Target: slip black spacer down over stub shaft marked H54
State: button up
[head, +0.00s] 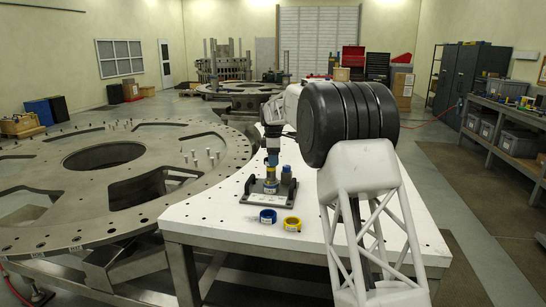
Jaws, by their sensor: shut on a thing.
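My gripper (272,155) points straight down over a dark fixture plate (255,200) on the white table. It is shut on a small dark piece, apparently the black spacer (272,161), mostly hidden by the fingers. Directly below it, a yellow band and a blue band (270,182) show around a stub shaft standing on the plate. Whether the black piece touches the yellow band cannot be told. A second upright post with a blue band (286,174) stands just right of it. The shaft markings, including H54, are too small to read.
A loose blue ring (267,217) and a loose yellow ring (292,224) lie on the white table (215,217) in front of the fixture. A large steel turret plate (75,220) lies to the left. The front of the table is otherwise clear.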

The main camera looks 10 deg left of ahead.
aim_at(273, 172)
jog(key=shift+f, duration=3.3)
jog(key=shift+f, duration=0.15)
jog(key=o, duration=1)
jog(key=shift+r, duration=3.9)
